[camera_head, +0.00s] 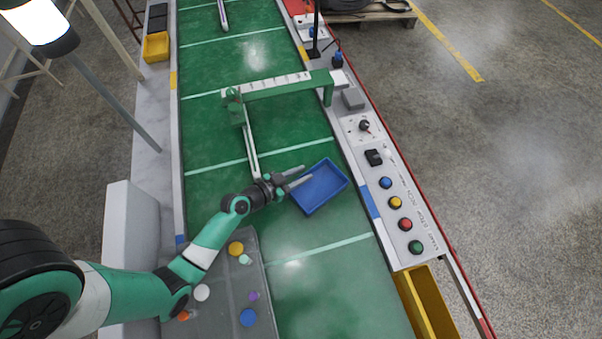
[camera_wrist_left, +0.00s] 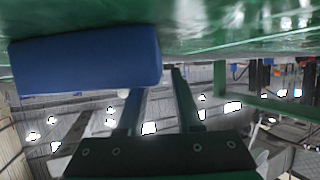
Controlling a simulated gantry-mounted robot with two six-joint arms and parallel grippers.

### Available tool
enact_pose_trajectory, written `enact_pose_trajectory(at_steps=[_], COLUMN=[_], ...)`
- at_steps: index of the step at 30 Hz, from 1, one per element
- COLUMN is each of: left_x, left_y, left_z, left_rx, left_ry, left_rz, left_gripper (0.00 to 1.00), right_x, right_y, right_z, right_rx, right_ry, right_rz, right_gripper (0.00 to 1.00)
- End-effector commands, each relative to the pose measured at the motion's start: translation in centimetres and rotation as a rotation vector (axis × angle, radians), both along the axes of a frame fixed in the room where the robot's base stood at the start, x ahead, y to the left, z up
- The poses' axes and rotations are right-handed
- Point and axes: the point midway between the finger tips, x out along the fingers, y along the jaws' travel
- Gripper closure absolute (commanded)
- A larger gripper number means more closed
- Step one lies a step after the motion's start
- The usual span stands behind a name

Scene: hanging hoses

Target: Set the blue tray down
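The blue tray (camera_head: 320,187) is an open, shallow rectangular box, and it looks to rest flat on the green conveyor belt (camera_head: 300,225). My left gripper (camera_head: 307,173) is at the tray's upper left corner, with its two fingers apart. In the left wrist view the tray (camera_wrist_left: 88,58) shows as a blue side wall against the green belt. The left gripper's fingers (camera_wrist_left: 152,92) stand apart there with background visible between them. One fingertip overlaps the tray's edge in the picture; I cannot tell whether it touches. My right gripper is not in view.
A green and white arch (camera_head: 280,87) spans the belt beyond the tray. A control panel with coloured buttons (camera_head: 396,203) lines the right side. A grey mat (camera_head: 220,285) with several small coloured pieces lies at the lower left. The belt below the tray is clear.

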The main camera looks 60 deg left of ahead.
Motion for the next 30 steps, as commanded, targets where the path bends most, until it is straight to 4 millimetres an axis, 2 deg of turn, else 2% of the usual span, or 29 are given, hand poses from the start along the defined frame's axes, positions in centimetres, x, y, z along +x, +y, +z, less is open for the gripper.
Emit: enact_pose_trajectory(at_steps=[2, 9, 12, 24, 26, 28, 29, 30], left_x=[0.0, -3.2, -3.7, -3.4, -2.6, -0.6, 0.6, 2.4], left_y=[0.0, -0.2, -0.3, -0.3, -0.2, -0.1, -0.1, -0.2], left_z=[0.5, 1.5, 1.7, 2.1, 3.1, 5.7, 7.4, 10.3], left_rx=[0.0, -0.001, -0.001, 0.004, 0.015, 0.042, 0.058, 0.083], left_ry=[0.0, 0.002, 0.001, -0.006, -0.024, -0.067, -0.095, -0.143], left_rz=[0.0, 0.003, 0.001, -0.002, -0.011, -0.03, -0.041, -0.058], left_gripper=[0.66, 0.66, 0.66, 0.66, 0.66, 0.66, 0.66, 0.66], right_x=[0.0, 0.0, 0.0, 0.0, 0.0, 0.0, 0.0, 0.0], right_y=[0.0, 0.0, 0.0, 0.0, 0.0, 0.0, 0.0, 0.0], right_z=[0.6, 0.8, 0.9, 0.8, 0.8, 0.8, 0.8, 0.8], right_rx=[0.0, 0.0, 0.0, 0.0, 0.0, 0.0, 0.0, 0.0], right_ry=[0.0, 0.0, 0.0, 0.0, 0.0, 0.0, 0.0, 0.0], right_rz=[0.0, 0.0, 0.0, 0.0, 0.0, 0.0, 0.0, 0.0], right_gripper=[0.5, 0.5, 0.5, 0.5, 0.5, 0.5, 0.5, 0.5])
